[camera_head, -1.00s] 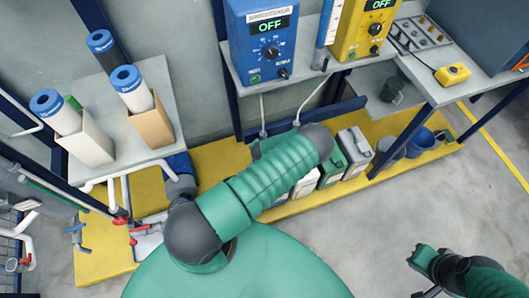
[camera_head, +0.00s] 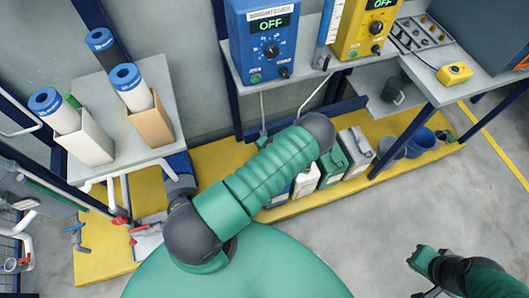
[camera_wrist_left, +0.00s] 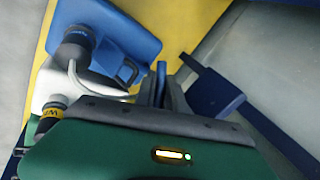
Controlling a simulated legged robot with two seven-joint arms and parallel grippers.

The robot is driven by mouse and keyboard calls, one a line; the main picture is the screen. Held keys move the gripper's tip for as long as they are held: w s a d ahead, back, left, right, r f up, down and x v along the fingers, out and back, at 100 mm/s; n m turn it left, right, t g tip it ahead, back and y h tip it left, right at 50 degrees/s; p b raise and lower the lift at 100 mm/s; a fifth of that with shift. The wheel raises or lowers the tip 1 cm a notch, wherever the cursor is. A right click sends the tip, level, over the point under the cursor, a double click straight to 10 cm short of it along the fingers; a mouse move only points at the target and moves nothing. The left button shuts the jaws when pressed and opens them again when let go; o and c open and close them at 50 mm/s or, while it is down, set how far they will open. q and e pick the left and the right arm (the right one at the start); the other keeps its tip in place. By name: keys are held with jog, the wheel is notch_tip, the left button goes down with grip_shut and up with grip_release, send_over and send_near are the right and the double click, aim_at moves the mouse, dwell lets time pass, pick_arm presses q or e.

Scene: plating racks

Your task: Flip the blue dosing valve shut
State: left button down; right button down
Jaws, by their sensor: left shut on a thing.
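In the left wrist view my left gripper (camera_wrist_left: 161,88) has its dark fingers closed on a thin upright blue piece (camera_wrist_left: 161,69), which looks like the blue dosing valve's handle. The fingers cover most of it, so the valve's turn cannot be read. In the head view this gripper and the held piece are hidden behind my green arm. A separate small blue lever (camera_head: 75,229) shows on the pipes at far left. My right gripper (camera_head: 424,260) hangs over bare floor at lower right. Its fingers are too small to read.
A blue jug (camera_wrist_left: 118,35) and a white jug (camera_wrist_left: 55,85) stand close left of my left gripper. A dark blue block (camera_wrist_left: 215,95) lies just right. Red valve handles (camera_head: 120,220) sit on the left pipes. A green jug (camera_head: 332,166) stands on the yellow plinth (camera_head: 105,262).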

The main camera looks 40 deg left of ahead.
pick_arm(q)
jog(key=shift+g+y+b, duration=0.5)
jog(key=shift+g+b, duration=0.2)
jog(key=shift+g, duration=0.1)
jog(key=m+g+y+b, duration=0.1)
jog(key=g+b, duration=0.1)
jog(key=b, duration=0.1)
jog(key=r+g+y+b, duration=0.1)
jog(key=g+b, duration=0.1)
jog(key=b, duration=0.2)
jog(key=shift+s+a+m+y, duration=0.1)
jog(key=shift+s+m+y, duration=0.1)
jog(key=shift+m+y, duration=0.15)
jog(key=shift+r+m+g+y+b, duration=0.25)
jog(key=shift+r+g+y+b, duration=0.25)
jog(key=shift+b, duration=0.4)
jog(key=c, duration=1.7)
grip_release()
jog(key=shift+h, duration=0.25)
jog(key=p+v, duration=0.2)
jog(key=v, duration=1.4)
jog(key=shift+w+d, duration=0.3)
jog(key=shift+d, duration=0.05)
